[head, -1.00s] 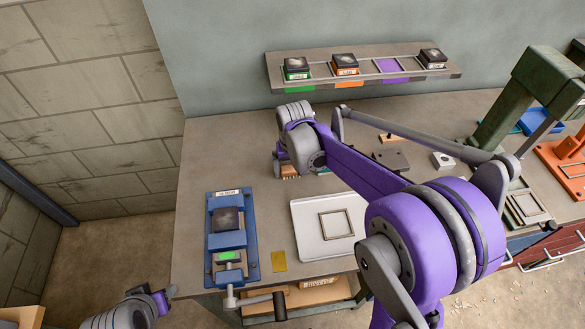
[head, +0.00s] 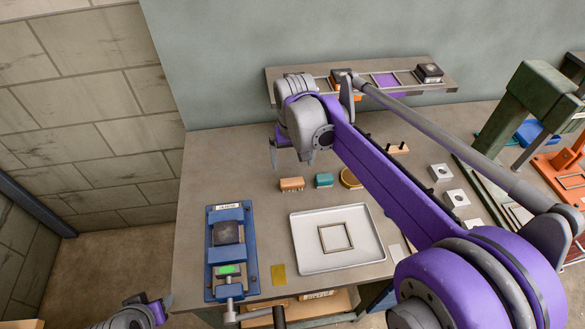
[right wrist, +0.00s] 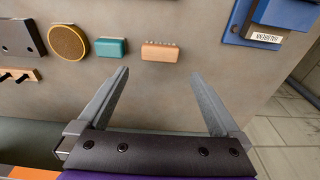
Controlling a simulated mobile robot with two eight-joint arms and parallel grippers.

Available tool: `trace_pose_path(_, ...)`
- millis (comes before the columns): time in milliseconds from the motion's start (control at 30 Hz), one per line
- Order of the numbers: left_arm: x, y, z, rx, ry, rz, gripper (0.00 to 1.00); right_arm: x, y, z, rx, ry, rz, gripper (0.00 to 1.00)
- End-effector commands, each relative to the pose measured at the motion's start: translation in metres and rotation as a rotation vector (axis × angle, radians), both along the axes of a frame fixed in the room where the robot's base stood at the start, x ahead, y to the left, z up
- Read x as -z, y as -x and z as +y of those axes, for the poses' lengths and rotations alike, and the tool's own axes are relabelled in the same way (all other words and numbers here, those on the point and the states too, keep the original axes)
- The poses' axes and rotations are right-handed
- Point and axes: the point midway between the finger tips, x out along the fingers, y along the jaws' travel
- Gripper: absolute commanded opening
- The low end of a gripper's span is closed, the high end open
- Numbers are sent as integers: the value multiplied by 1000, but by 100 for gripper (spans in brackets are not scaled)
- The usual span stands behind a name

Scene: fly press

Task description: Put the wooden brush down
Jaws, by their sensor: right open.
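The wooden brush (head: 291,184) lies on the table, left of a small teal block (head: 324,180). Its pale bristles show along one side. In the right wrist view the brush (right wrist: 161,52) is beyond the fingertips, with nothing touching it. My right gripper (head: 291,158) is above and behind the brush in the head view; its two fingers are wide apart and empty, as the right wrist view (right wrist: 159,75) also shows. My left gripper (head: 163,304) shows only partly at the bottom left, low beside the table; its fingers are unclear.
A blue fixture (head: 250,265) stands at the table's left front. A grey tray (head: 375,253) holding a square frame lies in front of the brush. A round brown-topped item (head: 350,178) is right of the teal block. A shelf (head: 453,83) runs along the back wall.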

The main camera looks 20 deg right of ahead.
Motion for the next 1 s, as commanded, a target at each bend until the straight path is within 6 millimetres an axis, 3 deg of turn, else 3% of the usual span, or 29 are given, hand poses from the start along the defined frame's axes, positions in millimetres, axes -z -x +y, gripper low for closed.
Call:
trace_pose_path(167, -1, 0, 0, 0, 0, -1, 50, -9, 10, 3, -10, 1, -14, 100)
trace_pose_path(267, -1, 0, 0, 0, 0, -1, 50, -7, 30, 8, -35, 4, -52, 100)
trace_pose_path(467, 0, 0, 0, 0, 0, 0, 50, 12, 97, 25, -123, 17, -177, 100)
trace_pose_path(700, -1, 0, 0, 0, 0, 0, 50, 53, 163, 38, -216, 38, -315, 100)
trace_pose_path(833, -1, 0, 0, 0, 0, 0, 50, 68, 181, 41, -242, 46, -358, 100)
trace_pose_path(1000, -1, 0, 0, 0, 0, -1, 50, 74, 187, 42, -254, 49, -376, 100)
